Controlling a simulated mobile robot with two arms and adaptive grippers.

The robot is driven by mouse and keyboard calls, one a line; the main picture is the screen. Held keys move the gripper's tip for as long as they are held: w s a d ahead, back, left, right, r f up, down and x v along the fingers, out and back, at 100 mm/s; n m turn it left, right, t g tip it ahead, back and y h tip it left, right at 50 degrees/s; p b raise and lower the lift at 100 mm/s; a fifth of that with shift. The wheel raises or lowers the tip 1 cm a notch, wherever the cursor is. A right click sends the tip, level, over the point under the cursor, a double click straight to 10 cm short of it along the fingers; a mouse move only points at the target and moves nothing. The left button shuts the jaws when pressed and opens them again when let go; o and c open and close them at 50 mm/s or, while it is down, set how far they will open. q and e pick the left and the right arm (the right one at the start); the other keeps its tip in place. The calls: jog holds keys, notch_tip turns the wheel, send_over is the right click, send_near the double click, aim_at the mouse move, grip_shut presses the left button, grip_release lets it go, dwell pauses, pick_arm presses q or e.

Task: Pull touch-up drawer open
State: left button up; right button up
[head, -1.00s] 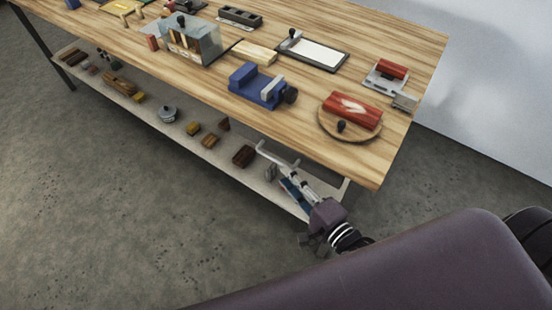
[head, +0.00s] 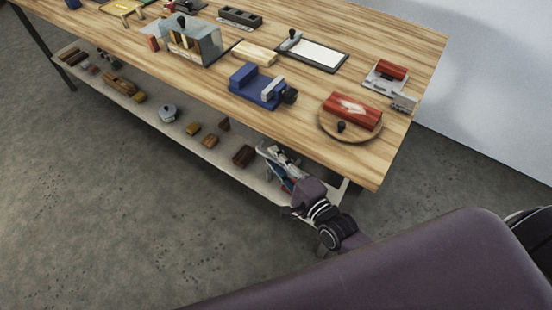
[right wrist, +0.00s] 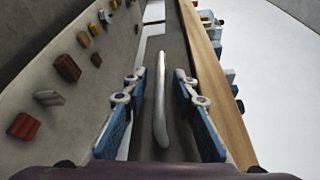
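The touch-up drawer's front shows as a dark grey panel (right wrist: 172,50) under the tabletop in the right wrist view. Its pale bar handle (right wrist: 162,105) runs lengthwise between my blue-padded fingers. My right gripper (right wrist: 162,78) is open, with one finger on each side of the handle and a gap visible on both sides. In the head view my right gripper (head: 279,163) is under the table's front edge, near its right end, and covers most of the handle. Whether the drawer is at all open cannot be told. My left gripper is not in view.
The wooden tabletop (head: 330,150) lies just above my right gripper. It bears a blue vise (head: 255,85) and a round board (head: 335,130) with a red block. The floor in front is clear.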

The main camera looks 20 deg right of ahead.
grip_shut()
dwell(0.3)
jog(key=s+a+p, duration=0.2)
jog(key=s+a, duration=1.3)
jog(key=a, duration=0.4)
jog(key=shift+s+a, duration=0.2)
jog(key=shift+a, duration=0.15)
grip_release()
